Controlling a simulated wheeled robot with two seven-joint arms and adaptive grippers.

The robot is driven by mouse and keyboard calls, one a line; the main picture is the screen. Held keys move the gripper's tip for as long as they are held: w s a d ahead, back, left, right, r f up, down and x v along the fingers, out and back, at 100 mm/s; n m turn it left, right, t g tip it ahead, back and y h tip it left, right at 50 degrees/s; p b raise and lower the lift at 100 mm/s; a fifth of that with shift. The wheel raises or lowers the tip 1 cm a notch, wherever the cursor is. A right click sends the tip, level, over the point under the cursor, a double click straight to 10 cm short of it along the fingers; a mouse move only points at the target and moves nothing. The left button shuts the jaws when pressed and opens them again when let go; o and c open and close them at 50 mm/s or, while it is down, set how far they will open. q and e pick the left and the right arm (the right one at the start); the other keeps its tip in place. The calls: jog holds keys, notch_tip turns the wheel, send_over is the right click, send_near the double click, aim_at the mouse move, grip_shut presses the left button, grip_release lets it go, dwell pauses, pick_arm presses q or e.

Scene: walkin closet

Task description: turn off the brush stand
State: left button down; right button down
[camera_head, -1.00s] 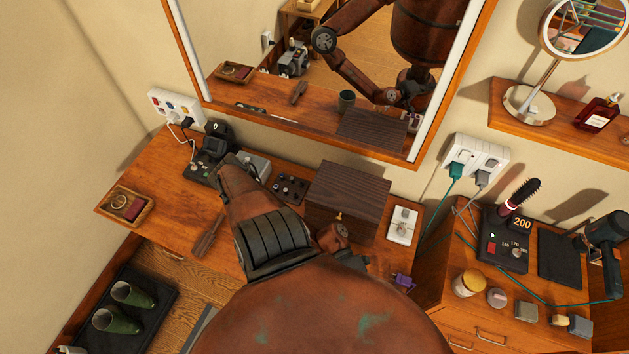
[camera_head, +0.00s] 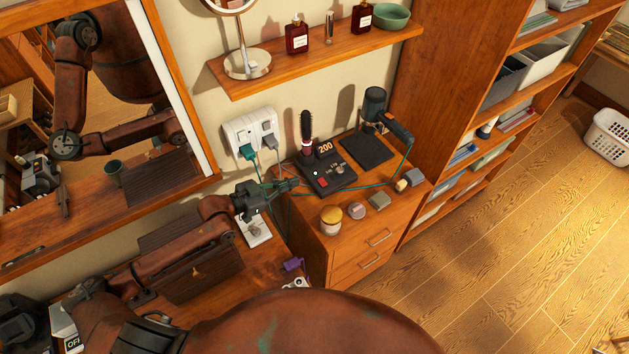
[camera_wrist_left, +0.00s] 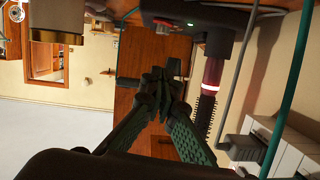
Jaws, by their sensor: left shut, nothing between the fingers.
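The brush stand (camera_head: 326,177) is a black box on the right-hand cabinet, with a lit 200 display, a red switch and a knob. A dark round brush (camera_head: 306,130) stands upright at its back. My left gripper (camera_head: 296,184) is shut and empty, just left of the stand's front-left corner; contact cannot be told. In the left wrist view the shut fingertips (camera_wrist_left: 160,76) are below the stand (camera_wrist_left: 222,25) in the picture. The red switch (camera_wrist_left: 162,22) and a small green light show there, with the brush (camera_wrist_left: 208,95) at right. My right gripper is not in view.
A white outlet (camera_head: 251,135) with green and grey plugs is on the wall behind. Green cords run around my gripper and the stand. A jar (camera_head: 330,222), small blocks, a black mat (camera_head: 367,149) and a hair dryer (camera_head: 376,105) share the cabinet top.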

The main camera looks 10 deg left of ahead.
pick_arm(q)
jog(key=p, duration=0.2)
send_over(315, 185)
jog(key=shift+s+d+f, duration=0.1)
jog(key=shift+d+f, duration=0.05)
jog(key=shift+f, duration=0.4)
jog(key=shift+s+d+f, duration=0.1)
jog(key=shift+f, duration=0.45)
jog(key=f, duration=0.2)
jog(key=shift+w+a+f+b, duration=0.15)
jog(key=shift+w+f+b, duration=0.05)
jog(key=shift+f+b, duration=0.2)
jog(key=shift+f, duration=0.75)
jog(key=shift+a, duration=0.1)
